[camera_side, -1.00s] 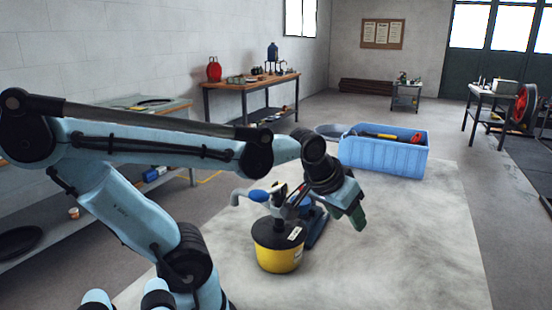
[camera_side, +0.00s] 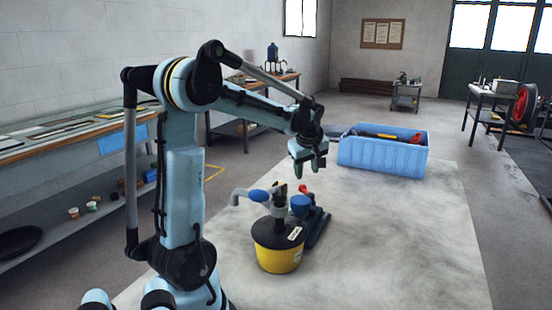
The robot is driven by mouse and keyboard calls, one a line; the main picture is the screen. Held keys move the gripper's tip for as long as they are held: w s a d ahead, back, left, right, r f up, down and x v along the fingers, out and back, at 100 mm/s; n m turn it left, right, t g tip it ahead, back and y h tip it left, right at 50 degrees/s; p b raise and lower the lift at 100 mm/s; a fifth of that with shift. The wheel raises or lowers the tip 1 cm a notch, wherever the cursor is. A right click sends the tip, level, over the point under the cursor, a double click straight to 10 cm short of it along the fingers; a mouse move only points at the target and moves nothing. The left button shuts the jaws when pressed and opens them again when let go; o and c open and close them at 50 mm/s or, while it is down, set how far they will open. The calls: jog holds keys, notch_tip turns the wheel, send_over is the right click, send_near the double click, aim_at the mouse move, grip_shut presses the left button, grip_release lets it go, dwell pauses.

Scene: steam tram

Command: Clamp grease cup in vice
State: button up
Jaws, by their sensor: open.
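A blue vice-like tool (camera_side: 318,228) stands on the pale worktop, partly hidden behind a yellow tub; I take it for the vice. A blue round part and a small red part (camera_side: 303,189) show at its top. I cannot make out the grease cup; whether it sits between the jaws is too small and too hidden to tell. My gripper (camera_side: 311,172) hangs above and behind the vice, fingers pointing down. Its dark green fingers are apart with nothing seen between them, clear of the vice.
The yellow tub (camera_side: 278,259) with black lid, pump and grey spout stands just in front of the vice. A blue crate (camera_side: 383,156) holding tools, one red-handled, stands at the back. The worktop (camera_side: 400,240) is bare on the right.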

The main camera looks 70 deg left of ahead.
aim_at(305, 190)
jog(key=x, duration=0.8)
jog(key=shift+a+f, duration=0.15)
jog(key=shift+f, duration=0.2)
jog(key=shift+c, duration=0.3)
grip_shut()
